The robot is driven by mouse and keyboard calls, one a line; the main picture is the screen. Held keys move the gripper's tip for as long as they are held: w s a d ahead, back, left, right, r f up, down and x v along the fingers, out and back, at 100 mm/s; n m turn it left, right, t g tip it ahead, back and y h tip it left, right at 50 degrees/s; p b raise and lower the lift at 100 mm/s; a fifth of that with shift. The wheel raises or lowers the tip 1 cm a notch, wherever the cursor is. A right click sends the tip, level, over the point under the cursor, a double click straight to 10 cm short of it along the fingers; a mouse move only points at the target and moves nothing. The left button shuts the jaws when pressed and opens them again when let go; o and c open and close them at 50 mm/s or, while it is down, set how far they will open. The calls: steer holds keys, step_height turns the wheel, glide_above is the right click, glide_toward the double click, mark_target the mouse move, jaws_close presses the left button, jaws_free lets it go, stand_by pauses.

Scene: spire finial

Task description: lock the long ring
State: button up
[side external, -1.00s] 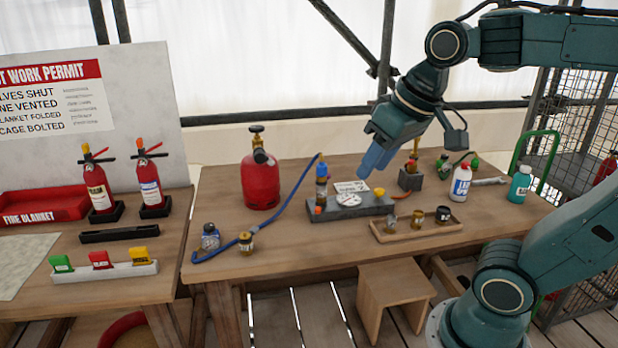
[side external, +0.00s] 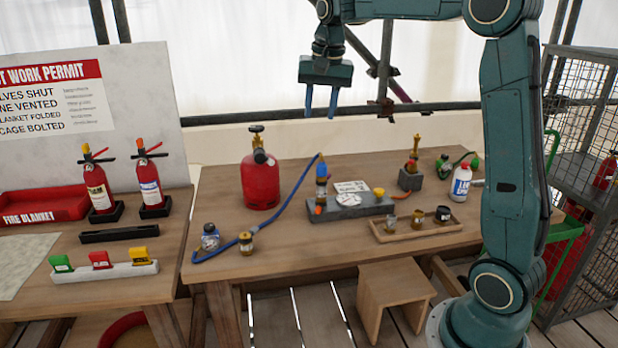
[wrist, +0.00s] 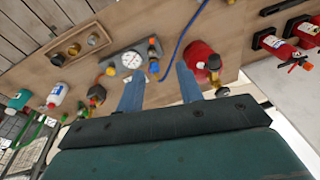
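My gripper (side external: 320,112) hangs high above the back of the workbench, empty, its two blue fingers apart and pointing down; they also show in the wrist view (wrist: 158,88). No part is clearly identifiable as the long ring. A grey block (side external: 352,207) on the bench carries a round white gauge (side external: 348,199), a blue and orange fitting (side external: 321,180) and a yellow knob (side external: 379,191). A wooden tray (side external: 405,236) holds small brass and dark ring-like fittings (side external: 418,218). A brass fitting (side external: 413,152) stands upright on a small grey block (side external: 410,180).
A red cylinder (side external: 260,183) stands at the back left, beside a blue hose (side external: 285,215). A white bottle (side external: 461,182) is at the right. A wire cage (side external: 580,120) stands beyond the bench.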

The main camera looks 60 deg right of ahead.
steer(key=w+d+f+m+g, duration=0.1)
steer(key=w+d+f+m, duration=0.2)
steer(key=d+f, duration=0.2)
steer(key=w+d+f+m, duration=0.3)
steer(key=w+d+f, duration=0.1)
steer(key=d, duration=0.7)
steer(key=shift+f+g+y, duration=0.4)
steer(key=shift+f, duration=0.25)
step_height(320, 180, down, 14)
steer(key=shift+r, duration=0.1)
jaws_close()
